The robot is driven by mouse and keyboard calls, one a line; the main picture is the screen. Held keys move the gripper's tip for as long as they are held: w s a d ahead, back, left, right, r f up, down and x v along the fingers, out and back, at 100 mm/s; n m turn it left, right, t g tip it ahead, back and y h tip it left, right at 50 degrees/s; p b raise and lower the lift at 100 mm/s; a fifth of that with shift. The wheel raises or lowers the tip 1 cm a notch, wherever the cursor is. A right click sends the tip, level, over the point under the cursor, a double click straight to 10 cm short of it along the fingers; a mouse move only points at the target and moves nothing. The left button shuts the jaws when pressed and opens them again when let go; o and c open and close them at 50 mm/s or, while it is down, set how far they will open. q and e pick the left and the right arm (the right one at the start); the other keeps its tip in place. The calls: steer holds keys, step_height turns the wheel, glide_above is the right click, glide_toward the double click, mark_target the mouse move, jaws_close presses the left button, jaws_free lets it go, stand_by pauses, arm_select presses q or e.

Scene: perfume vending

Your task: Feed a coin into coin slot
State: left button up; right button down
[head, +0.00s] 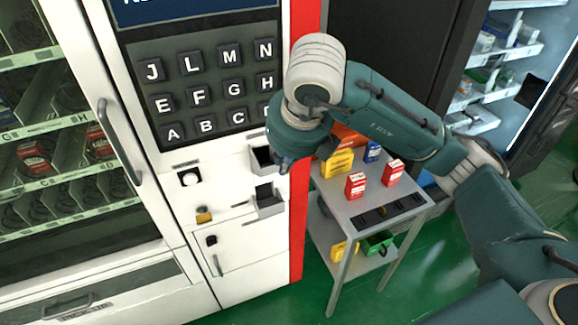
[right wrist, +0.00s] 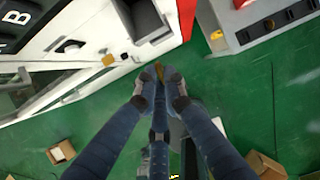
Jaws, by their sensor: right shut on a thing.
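My right gripper (head: 284,168) is in front of the vending machine's white panel (head: 240,228), beside the upper grey bin. The coin is hidden in the head view. The panel has a round white part in a dark frame (head: 190,177), a thin dark slit above it and a yellow part (head: 204,215) below. Which one is the coin slot I cannot tell for sure. The coin is apart from these parts. My left gripper is not in view.
Two open grey bins, upper (head: 262,158) and lower (head: 267,200), jut from the panel. A grey cart (head: 345,208) with red, yellow and blue boxes stands to the right. Lettered keys (head: 208,95) are above. Cardboard boxes (right wrist: 61,152) lie on the green floor.

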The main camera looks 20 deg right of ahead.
steer(key=w+f, duration=0.1)
steer(key=w, duration=0.1)
steer(key=w+f+b, duration=0.1)
steer(key=w, duration=0.2)
steer(key=w+f, duration=0.1)
steer(key=w, duration=0.2)
steer(key=shift+w+a+f, duration=0.25)
steer(key=shift+a+f, duration=0.05)
steer(key=shift+f, duration=0.05)
steer(key=shift+w+f+b, duration=0.7)
steer(key=shift+w+b, duration=0.15)
steer(key=shift+b, duration=0.2)
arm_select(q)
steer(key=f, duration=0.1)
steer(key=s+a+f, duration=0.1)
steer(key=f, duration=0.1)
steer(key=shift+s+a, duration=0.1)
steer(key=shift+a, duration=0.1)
arm_select(e)
steer(key=c, duration=1.8)
jaws_free()
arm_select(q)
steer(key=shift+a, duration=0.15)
arm_select(e)
steer(key=shift+o, duration=0.2)
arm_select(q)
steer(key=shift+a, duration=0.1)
